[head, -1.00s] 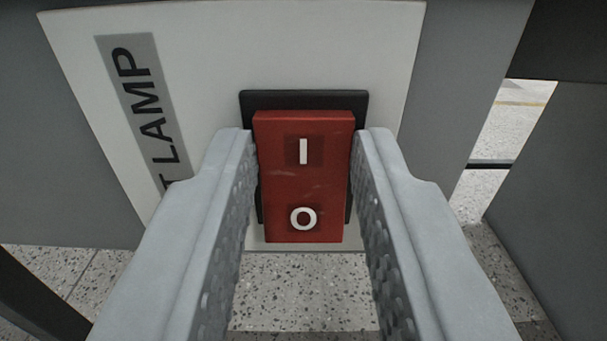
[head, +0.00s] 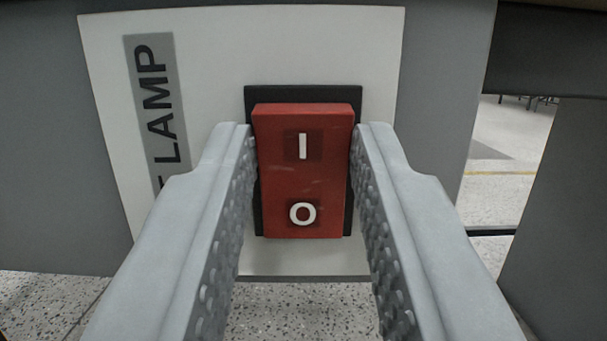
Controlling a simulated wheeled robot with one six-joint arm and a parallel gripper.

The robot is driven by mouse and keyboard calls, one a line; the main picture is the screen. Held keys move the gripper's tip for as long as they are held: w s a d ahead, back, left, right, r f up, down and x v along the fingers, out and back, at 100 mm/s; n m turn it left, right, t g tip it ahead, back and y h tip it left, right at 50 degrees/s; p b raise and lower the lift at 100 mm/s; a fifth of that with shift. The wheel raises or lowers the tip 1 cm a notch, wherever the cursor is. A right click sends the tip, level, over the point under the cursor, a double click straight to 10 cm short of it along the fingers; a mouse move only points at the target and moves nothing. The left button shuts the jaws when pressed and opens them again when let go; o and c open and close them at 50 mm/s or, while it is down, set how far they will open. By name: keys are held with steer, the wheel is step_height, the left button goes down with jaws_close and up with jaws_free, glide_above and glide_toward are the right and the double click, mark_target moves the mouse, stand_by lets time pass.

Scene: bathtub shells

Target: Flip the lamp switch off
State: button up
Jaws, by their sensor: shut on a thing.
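The lamp switch (head: 301,180) is a red rocker with a white "I" at the top and a white "O" at the bottom. It sits in a black frame (head: 303,95) on a white panel (head: 225,60). A grey label (head: 158,110) ending in "LAMP" runs sideways on the panel to its left; its lower end is hidden. My gripper (head: 304,140) is shut on the red rocker, one finger at each side, with the tips near its upper half. Which end of the rocker is pressed in is hard to tell.
The white panel is on a grey face (head: 40,130). Speckled floor (head: 300,305) shows below. A gap at the right opens onto a pale floor (head: 510,150), with a grey upright surface (head: 560,210) beside it.

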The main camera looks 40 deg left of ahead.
steer(key=o, duration=1)
steer(key=v, duration=1.7)
steer(key=shift+d, duration=0.2)
steer(key=shift+s, duration=0.15)
